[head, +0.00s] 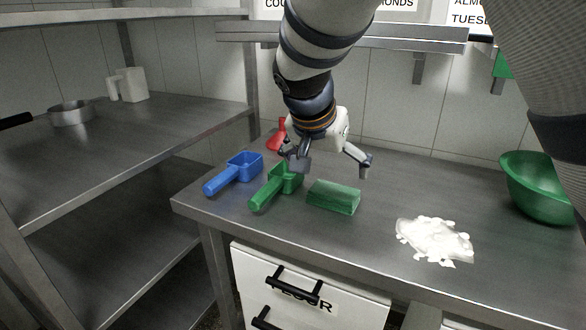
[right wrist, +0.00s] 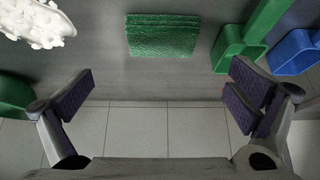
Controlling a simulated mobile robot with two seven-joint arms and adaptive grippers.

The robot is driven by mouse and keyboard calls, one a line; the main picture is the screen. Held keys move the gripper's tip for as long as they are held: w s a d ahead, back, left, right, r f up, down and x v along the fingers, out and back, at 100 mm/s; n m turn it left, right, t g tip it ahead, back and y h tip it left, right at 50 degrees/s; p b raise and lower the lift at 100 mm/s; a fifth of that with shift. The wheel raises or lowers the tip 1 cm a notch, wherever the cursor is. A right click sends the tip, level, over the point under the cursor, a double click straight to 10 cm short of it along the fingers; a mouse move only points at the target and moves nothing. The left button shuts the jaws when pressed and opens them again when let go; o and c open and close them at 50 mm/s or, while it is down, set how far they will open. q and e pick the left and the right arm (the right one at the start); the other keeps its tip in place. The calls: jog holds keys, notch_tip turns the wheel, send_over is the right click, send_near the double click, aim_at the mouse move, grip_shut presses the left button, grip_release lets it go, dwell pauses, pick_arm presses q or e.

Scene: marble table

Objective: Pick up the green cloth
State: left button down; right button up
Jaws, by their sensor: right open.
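The green cloth (head: 334,196) lies as a folded, textured block on the grey metal table, between the green scoop and the white pile. It also shows in the right wrist view (right wrist: 162,35) at the top middle, ahead of the fingers. My right gripper (head: 330,163) is above and just behind the cloth, with its fingers spread apart and nothing between them. In the right wrist view the open fingers (right wrist: 160,95) stand wide to either side, and the cloth is apart from them. My left gripper is not in view.
A green scoop (head: 271,190) lies close left of the cloth, with a blue scoop (head: 232,173) farther left. A red object (head: 276,139) is partly hidden behind my gripper. A white pile (head: 434,241) lies to the right. A green bowl (head: 540,188) stands far right near the wall.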

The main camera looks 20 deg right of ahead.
aim_at(334, 190)
jog(key=b+x, duration=0.1)
jog(key=x, duration=0.5)
jog(key=shift+w+f, duration=0.1)
jog(key=shift+f, duration=0.1)
jog(key=x, duration=0.5)
jog(key=shift+w+b, duration=0.15)
jog(key=shift+b, duration=0.15)
jog(key=shift+w+d+f, duration=0.15)
jog(key=shift+c, duration=0.8)
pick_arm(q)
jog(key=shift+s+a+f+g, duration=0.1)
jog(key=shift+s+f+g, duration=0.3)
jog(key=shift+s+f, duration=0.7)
pick_arm(e)
jog(key=c, duration=0.7)
